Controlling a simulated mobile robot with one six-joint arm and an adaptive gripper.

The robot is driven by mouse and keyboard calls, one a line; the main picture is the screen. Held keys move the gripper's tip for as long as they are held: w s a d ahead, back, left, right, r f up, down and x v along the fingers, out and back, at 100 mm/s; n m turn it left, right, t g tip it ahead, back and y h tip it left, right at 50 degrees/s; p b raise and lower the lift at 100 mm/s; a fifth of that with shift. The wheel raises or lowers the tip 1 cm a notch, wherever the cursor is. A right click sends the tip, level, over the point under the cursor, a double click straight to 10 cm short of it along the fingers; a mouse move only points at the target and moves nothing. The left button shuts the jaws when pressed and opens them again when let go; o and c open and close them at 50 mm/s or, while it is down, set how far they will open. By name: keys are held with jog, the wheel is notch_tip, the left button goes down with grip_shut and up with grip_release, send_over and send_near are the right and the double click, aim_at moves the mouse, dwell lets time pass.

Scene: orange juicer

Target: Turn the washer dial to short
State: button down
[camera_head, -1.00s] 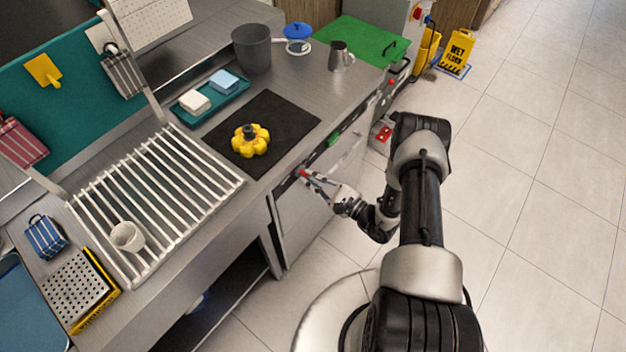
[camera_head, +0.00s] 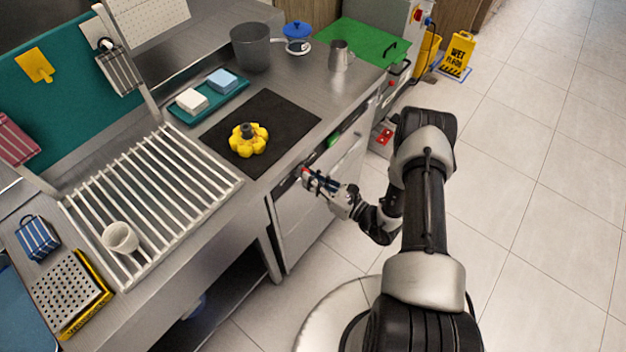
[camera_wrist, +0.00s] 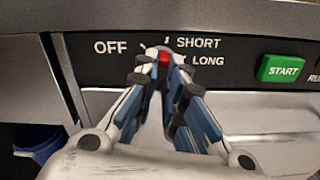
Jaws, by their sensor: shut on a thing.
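The washer's dark control panel (camera_wrist: 120,68) shows the labels OFF on the left, SHORT at upper right and LONG just below it. A red part of the dial (camera_wrist: 163,58) shows between my fingertips. The rest of the dial is hidden, so its exact setting cannot be told. My gripper (camera_wrist: 158,64) is shut on the dial, with one finger on each side. In the head view my gripper (camera_head: 308,175) reaches the panel on the washer's front (camera_head: 298,222), under the counter edge.
A green START button (camera_wrist: 282,68) sits right of the labels; a blue bin (camera_wrist: 40,145) shows at lower left. The counter above holds a black mat (camera_head: 285,118) with a yellow flower-shaped thing (camera_head: 248,146) and a dish rack (camera_head: 160,190). The floor at right is mostly clear.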

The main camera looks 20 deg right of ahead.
jog(key=shift+m, duration=0.3)
jog(key=c, duration=1.7)
grip_release()
jog(key=v, duration=1.2)
